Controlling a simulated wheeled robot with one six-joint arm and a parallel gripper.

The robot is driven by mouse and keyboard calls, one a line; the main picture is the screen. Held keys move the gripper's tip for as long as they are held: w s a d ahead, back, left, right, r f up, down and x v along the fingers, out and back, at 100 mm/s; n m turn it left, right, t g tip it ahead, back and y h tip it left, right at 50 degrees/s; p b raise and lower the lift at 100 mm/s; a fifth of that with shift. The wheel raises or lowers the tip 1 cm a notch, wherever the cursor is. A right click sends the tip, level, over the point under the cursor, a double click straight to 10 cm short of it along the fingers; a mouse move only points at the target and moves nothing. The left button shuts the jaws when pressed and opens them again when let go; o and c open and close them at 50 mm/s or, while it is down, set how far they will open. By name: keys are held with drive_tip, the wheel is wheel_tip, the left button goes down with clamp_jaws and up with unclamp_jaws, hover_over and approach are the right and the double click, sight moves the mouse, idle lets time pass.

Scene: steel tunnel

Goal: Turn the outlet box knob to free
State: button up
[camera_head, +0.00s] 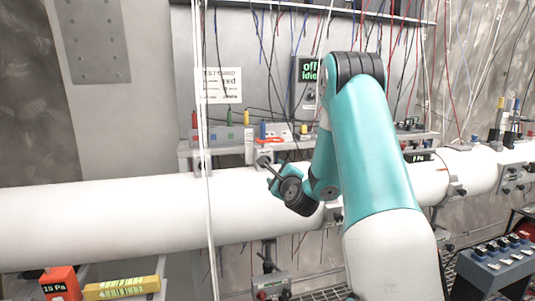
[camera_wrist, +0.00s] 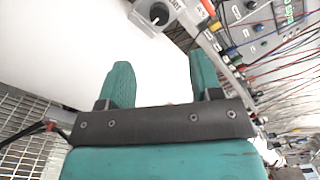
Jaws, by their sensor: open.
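My gripper (camera_wrist: 161,68) is open in the wrist view, with its two teal fingers spread and nothing visible between them. In the head view my gripper (camera_head: 272,175) is in front of the white pipe, partly hidden by my wrist. A grey box with a round black knob (camera_wrist: 159,14) sits at the top of the wrist view, beyond the fingertips and apart from them. Its label is cut off, so I cannot tell whether it is the outlet box. The knob's setting is not readable.
The large white pipe (camera_head: 120,220) crosses the scene. A shelf (camera_head: 225,143) with coloured plugs and hanging wires stands behind it. A display (camera_head: 309,70) reads "off idle". An orange block (camera_head: 61,284) and a yellow level (camera_head: 121,288) are at lower left.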

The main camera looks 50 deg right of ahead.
drive_tip(key=p+x, duration=0.6)
drive_tip(key=x, duration=0.6)
drive_tip(key=shift+w+a, duration=0.1)
drive_tip(key=c, duration=0.9)
